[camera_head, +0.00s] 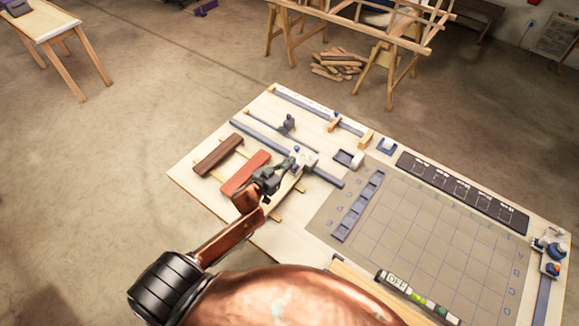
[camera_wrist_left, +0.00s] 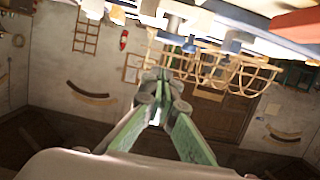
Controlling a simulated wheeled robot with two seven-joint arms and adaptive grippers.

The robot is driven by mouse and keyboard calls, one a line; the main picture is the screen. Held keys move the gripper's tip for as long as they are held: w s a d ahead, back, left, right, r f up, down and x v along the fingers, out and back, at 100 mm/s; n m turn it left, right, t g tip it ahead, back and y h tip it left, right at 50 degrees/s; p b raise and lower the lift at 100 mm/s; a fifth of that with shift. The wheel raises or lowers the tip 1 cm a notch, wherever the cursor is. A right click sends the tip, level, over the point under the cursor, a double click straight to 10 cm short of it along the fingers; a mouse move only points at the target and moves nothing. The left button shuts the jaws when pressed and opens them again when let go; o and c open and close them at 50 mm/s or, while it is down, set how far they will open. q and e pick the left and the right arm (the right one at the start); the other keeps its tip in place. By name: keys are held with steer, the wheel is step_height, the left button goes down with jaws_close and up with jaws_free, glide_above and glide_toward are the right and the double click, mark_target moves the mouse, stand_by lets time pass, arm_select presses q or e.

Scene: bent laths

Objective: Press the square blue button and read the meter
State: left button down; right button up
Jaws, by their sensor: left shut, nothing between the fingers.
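A pale grey block (camera_head: 308,157) with small blue parts sits on the rail at the workbench's middle. I cannot tell which blue part is the square button, and no meter reading is legible. My left gripper (camera_head: 284,167) is shut and empty, just beside this block and over the red-brown lath; contact cannot be told. In the left wrist view the gripper's green fingers (camera_wrist_left: 160,82) meet at their tips. Blue parts (camera_wrist_left: 171,38) under pale blocks show beyond them, with the bench seen upside down. My right gripper is not in view.
The workbench (camera_head: 210,185) carries a dark brown lath (camera_head: 217,154), a red-brown lath (camera_head: 243,172), a gridded mat (camera_head: 400,225) and a black marked strip (camera_head: 462,192). A device with blue and orange knobs (camera_head: 553,268) stands at the right edge. A marker-like tool marked OFF (camera_head: 393,281) lies in front.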

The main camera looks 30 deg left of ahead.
mark_target(294, 169)
arm_select(q)
steer(key=shift+s+f, duration=0.15)
steer(key=shift+f, duration=1.25)
